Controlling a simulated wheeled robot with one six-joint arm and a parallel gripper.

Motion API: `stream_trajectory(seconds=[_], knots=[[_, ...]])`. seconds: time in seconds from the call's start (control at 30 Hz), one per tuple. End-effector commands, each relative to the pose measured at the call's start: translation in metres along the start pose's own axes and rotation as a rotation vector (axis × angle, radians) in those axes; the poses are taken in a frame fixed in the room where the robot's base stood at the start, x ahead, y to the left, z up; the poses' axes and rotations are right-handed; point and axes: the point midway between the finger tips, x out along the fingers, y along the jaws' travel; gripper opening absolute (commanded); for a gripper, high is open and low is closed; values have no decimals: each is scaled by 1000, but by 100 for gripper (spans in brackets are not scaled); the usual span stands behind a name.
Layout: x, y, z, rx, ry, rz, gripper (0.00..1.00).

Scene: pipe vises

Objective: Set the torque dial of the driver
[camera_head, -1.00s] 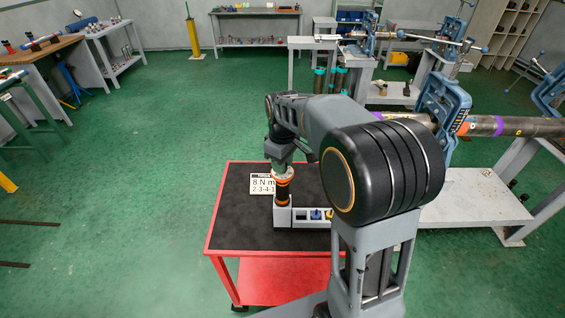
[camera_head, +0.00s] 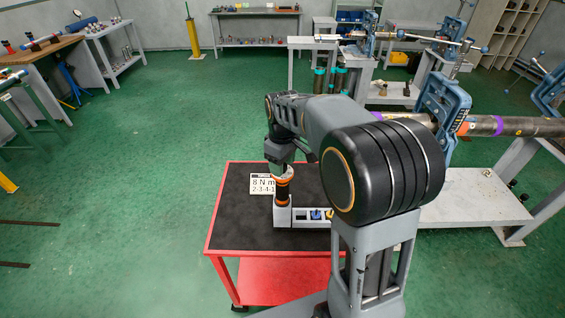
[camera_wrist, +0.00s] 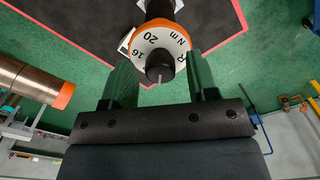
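The driver (camera_head: 283,189) stands upright in a grey holder (camera_head: 300,217) on the red cart; it has an orange ring and dark body. In the wrist view its white dial face (camera_wrist: 152,40) has an orange rim and shows 16, 20, R and Nm. A dark knob (camera_wrist: 160,66) with a white line sits at the dial's near edge. My gripper (camera_wrist: 160,63) is open, one green finger on each side of the knob, with gaps showing. In the head view my gripper is over the driver's top, its fingers hard to make out. A card (camera_head: 262,184) reads 8 N m, 2-3-4-1.
The red cart (camera_head: 225,229) has a dark top, mostly bare at the left. A pipe in a blue vise (camera_head: 445,110) stands to the right. Green floor is open to the left.

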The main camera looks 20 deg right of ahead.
Motion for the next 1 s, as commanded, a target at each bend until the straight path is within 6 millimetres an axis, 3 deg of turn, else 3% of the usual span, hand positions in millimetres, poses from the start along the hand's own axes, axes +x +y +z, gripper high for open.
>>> stream_trajectory(seconds=[0.37,0.8,1.0], knots=[[-8,0,0,0,2,1,56],[-92,1,0,0,3,2,56],[-121,1,0,0,2,2,56]])
